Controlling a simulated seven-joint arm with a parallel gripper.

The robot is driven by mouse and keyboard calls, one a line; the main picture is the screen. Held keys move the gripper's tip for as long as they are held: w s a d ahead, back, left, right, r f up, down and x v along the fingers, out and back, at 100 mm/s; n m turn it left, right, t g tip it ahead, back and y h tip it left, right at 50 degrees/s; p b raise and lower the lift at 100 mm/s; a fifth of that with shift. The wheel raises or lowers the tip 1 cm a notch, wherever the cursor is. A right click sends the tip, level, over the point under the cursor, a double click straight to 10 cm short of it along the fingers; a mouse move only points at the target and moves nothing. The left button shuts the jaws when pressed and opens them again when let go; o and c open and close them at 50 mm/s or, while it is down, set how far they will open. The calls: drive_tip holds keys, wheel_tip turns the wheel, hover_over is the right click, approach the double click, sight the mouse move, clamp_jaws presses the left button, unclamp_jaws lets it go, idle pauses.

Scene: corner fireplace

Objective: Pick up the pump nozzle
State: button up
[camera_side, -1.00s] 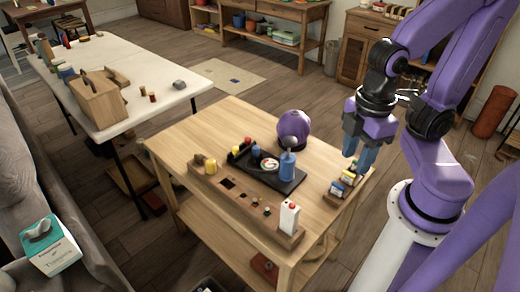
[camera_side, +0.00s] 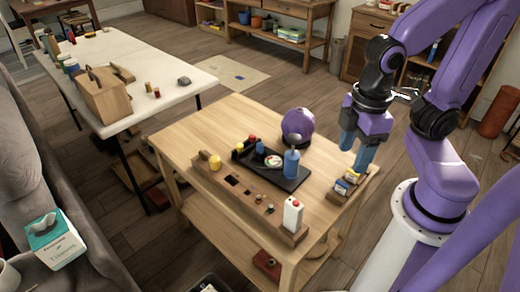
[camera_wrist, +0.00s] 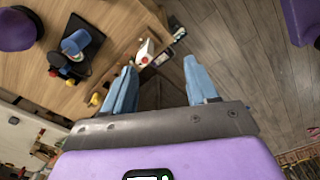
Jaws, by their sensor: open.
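A blue bottle-like holder (camera_side: 291,164) stands upright on the black tray on the wooden table. A small greyish piece (camera_side: 295,143), which looks like the pump nozzle, sticks up from its top. In the wrist view the blue holder (camera_wrist: 77,42) is at upper left, outside the space between my fingers; I cannot make out the nozzle clearly there. My gripper (camera_side: 356,154) is open and empty. In the side view it hangs to the right of the tray, near the table's right edge. Its two blue fingers also show in the wrist view (camera_wrist: 160,68).
The black tray (camera_side: 285,181) also holds small coloured items. A purple ball-like object (camera_side: 297,124) stands behind it.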

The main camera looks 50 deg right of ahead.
drive_tip(key=w+a+m, duration=0.3)
drive_tip(key=w+m, duration=0.5)
drive_tip(key=w, duration=0.3)
drive_tip(key=m, duration=2.4)
hover_over(260, 144)
wheel_tip(260, 144, down, 13)
drive_tip(key=f, duration=1.1)
drive_tip(key=shift+a+f, duration=0.25)
drive_tip(key=shift+a, duration=0.05)
drive_tip(key=shift+d+f, duration=0.2)
drive_tip(key=shift+f, duration=1.15)
drive_tip(key=shift+d+f, duration=0.15)
drive_tip(key=shift+f, duration=1.15)
drive_tip(key=c, duration=1)
